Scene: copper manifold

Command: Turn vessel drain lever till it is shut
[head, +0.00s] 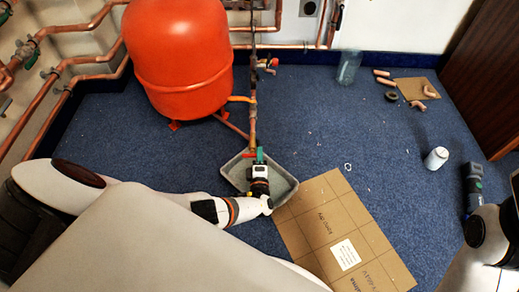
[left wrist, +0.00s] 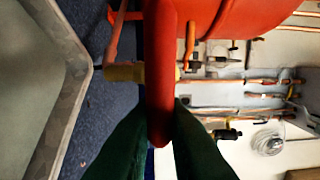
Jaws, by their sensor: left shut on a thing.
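The red drain lever (left wrist: 160,70) runs up the middle of the left wrist view, with its near end between the green fingertips of my left gripper (left wrist: 160,135). The lever lies across a brass valve body (left wrist: 125,72) there. In the head view my left gripper (head: 260,156) is at the foot of the vertical drain pipe (head: 252,125), shut on the lever, over a grey tray. The lever is mostly hidden there. The orange-red vessel (head: 180,58) stands behind, to the left. My right gripper (head: 472,185) is at the right edge; its fingers are unclear.
The grey tray (head: 228,170) lies under the valve. A cardboard sheet (head: 310,215) lies in front on blue carpet. A white bottle (head: 436,158), a clear container (head: 349,68) and copper fittings (head: 383,78) are to the right. Copper pipes (head: 90,60) line the left wall.

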